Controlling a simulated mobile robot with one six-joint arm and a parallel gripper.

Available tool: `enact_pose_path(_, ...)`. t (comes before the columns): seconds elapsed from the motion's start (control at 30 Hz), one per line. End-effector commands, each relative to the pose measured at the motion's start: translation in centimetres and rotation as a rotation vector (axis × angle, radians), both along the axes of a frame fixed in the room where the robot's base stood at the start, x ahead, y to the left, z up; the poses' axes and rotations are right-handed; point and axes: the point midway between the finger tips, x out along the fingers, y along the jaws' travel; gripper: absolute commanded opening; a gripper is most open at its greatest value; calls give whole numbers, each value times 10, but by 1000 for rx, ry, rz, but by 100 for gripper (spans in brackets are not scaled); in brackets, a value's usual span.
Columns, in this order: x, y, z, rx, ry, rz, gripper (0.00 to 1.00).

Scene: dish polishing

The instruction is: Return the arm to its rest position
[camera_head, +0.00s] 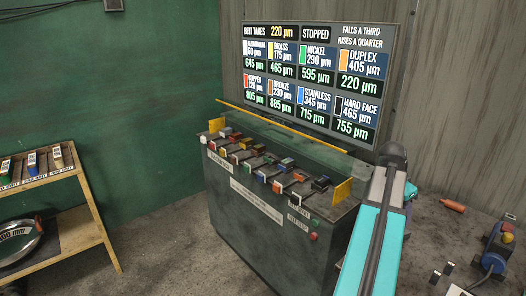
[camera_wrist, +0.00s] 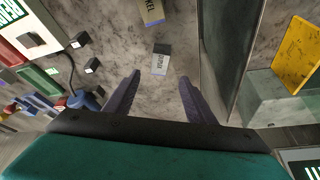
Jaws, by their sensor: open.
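My arm (camera_head: 375,235), teal with a dark strip, reaches up from the lower edge in the head view, at the right end of the dark machine cabinet. My gripper (camera_wrist: 160,76) is open in the wrist view, its two dark purple fingers spread apart with nothing between them. A small grey labelled block (camera_wrist: 161,59) lies on the concrete surface beyond the fingertips, apart from them. In the head view the fingers are hidden behind the arm.
The cabinet (camera_head: 245,225) carries a row of coloured blocks below a lit board (camera_head: 318,85). A wooden shelf (camera_head: 60,225) with a round dish (camera_head: 18,242) stands left. Floor between shelf and cabinet is clear.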

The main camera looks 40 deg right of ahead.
Motion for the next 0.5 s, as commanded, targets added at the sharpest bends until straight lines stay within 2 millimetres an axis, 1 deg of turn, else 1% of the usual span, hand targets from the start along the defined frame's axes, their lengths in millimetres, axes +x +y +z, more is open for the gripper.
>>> enact_pose_path(0.13, 11, 5, -6, 7, 2, 28, 50)
enact_pose_path(0.23, 29, 14, -16, 17, 7, 74, 50)
enact_pose_path(0.37, 62, 34, -35, 40, 16, 166, 50)
enact_pose_path(0.5, 105, 62, -59, 66, 27, 287, 50)
